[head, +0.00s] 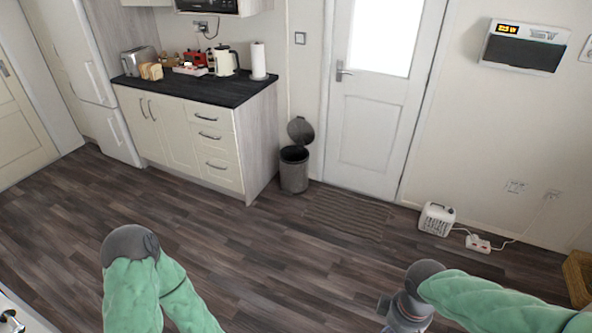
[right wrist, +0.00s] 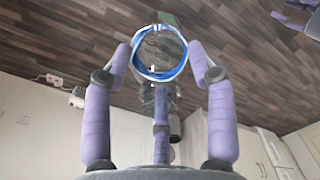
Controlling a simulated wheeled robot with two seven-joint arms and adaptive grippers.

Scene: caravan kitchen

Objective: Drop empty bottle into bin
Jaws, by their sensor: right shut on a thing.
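The bin (head: 294,172) is a grey pedal bin on the floor between the cabinet end and the door. Its lid stands raised, and the opening looks dark. In the right wrist view, my right gripper (right wrist: 160,58) is shut on a clear bottle with a blue ring (right wrist: 183,68) at the end facing the camera. The transparent bottle body runs away from the camera between the fingers. In the head view my right arm is at the lower right, well apart from the bin, and its fingers and the bottle are out of frame. My left arm shows at lower left, its gripper out of view.
A cabinet with a dark worktop (head: 200,88) stands left of the bin. A door (head: 370,130) and a floor mat (head: 345,215) are to its right. The middle floor is clear.

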